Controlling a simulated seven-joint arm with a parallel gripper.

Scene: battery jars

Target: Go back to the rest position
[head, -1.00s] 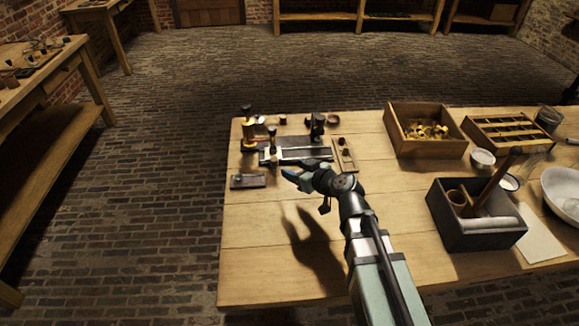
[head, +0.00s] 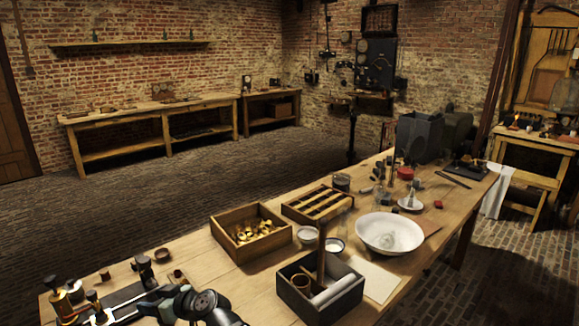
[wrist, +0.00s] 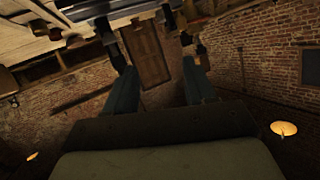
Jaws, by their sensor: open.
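My gripper (head: 160,305) is at the bottom left of the head view, above the near left end of the long wooden table (head: 200,279). Part of it and most of my arm are cut off by the lower edge. In the wrist view my gripper (wrist: 158,78) shows two fingers standing apart, with nothing held between them. Brick walls and a wooden door (wrist: 146,52) show beyond the fingers.
The floor behind the table is clear.

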